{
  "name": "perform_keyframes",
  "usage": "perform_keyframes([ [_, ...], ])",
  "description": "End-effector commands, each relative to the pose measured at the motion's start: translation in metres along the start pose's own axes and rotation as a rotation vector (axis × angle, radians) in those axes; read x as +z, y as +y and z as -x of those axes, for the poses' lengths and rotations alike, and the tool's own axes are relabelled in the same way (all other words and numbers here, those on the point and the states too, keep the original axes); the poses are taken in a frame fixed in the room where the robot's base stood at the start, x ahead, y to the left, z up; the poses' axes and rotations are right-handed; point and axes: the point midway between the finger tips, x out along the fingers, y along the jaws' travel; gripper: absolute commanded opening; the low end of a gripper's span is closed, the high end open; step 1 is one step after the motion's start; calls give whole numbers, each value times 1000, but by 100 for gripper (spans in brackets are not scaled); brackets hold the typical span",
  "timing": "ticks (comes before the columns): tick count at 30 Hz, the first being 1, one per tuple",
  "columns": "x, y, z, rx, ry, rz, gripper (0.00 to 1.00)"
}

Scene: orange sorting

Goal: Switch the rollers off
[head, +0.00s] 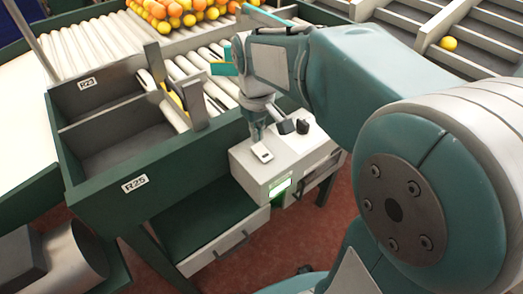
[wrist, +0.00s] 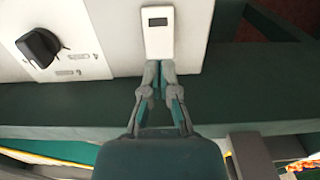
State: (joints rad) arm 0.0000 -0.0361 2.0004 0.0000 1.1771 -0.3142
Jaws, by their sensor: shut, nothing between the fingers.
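The rollers (head: 88,48) are a pale conveyor bed in a green frame. A light grey control box (head: 250,178) stands at the frame's right end. On its top is a white rocker switch (head: 262,153), which shows large in the wrist view (wrist: 158,40) with a dark window at one end. A black knob (wrist: 38,46) sits on a plate left of the switch. My gripper (wrist: 158,66) is shut and empty. Its fingertips are at the near edge of the switch; I cannot tell whether they touch it. In the head view my gripper (head: 257,138) points down above the box.
Oranges and yellow fruit (head: 182,12) are piled beyond the rollers. A two-part grey bin labelled R25 (head: 112,135) is at left. Green-lit display (head: 280,188) glows on the box's front. A drawer (head: 225,240) lies below. My arm covers much of the right side.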

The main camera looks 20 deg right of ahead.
Motion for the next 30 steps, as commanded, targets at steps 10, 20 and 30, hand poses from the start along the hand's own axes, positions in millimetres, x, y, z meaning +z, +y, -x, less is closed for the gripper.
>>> perform_keyframes([
  [10, 0, 0, -4, 0, 0, 0, 0],
  [20, 0, 0, -9, 0, 0, 0, 0],
  [30, 0, 0, -13, 0, -1, 0, 0],
])
